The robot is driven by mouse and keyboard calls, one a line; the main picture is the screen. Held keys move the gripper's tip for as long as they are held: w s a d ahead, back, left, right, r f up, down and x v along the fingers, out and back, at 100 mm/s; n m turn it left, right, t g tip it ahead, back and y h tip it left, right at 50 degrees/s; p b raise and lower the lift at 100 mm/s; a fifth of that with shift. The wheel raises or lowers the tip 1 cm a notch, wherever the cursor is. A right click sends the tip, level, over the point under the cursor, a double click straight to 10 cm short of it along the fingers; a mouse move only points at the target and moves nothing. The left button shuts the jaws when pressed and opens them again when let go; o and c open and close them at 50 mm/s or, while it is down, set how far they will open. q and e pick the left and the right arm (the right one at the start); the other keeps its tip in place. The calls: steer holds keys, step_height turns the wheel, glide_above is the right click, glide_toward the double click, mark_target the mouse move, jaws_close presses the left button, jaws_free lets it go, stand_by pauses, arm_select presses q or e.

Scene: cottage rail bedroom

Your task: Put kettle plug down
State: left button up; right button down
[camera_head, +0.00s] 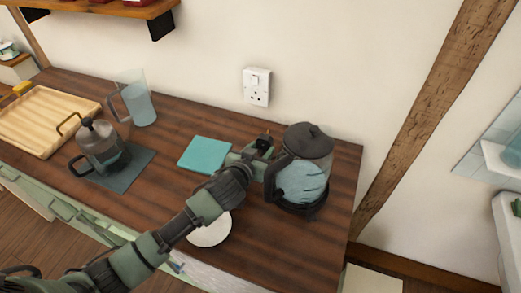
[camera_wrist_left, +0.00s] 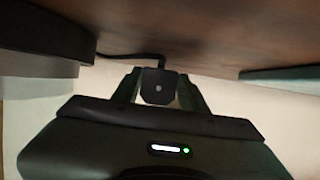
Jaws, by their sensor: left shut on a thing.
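My left gripper (camera_head: 258,150) is shut on the black kettle plug (camera_head: 265,141), just left of the kettle on the wooden counter. In the left wrist view the plug (camera_wrist_left: 159,87) sits between the two fingers, with a black cord running off from it to the left. The kettle (camera_head: 303,172), clear with a black lid and handle, stands on its black base near the counter's right end. A white wall socket (camera_head: 257,86) is on the wall behind. The gap between plug and counter is hard to judge. My right gripper is not in view.
A teal mat (camera_head: 205,154) lies left of the gripper. A white round plate (camera_head: 209,233) is partly under my arm. A French press (camera_head: 99,146), a clear jug (camera_head: 140,104) and a wooden tray (camera_head: 50,120) stand farther left. Bare counter (camera_head: 165,170) shows between mats.

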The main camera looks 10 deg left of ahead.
arm_select(q)
steer(key=shift+f+b, duration=0.4)
steer(key=shift+f, duration=0.25)
steer(key=o, duration=1.4)
steer(key=shift+s, duration=0.1)
steer(key=shift+f, duration=0.1)
steer(key=shift+r+p, duration=0.35)
steer(key=shift+r, duration=0.15)
steer(key=shift+s+r, duration=0.2)
steer(key=shift+s, duration=0.05)
steer(key=v, duration=1.1)
steer(key=shift+s+a+r+b, duration=0.1)
steer(key=shift+s+r+b, duration=0.1)
steer(key=shift+b, duration=0.15)
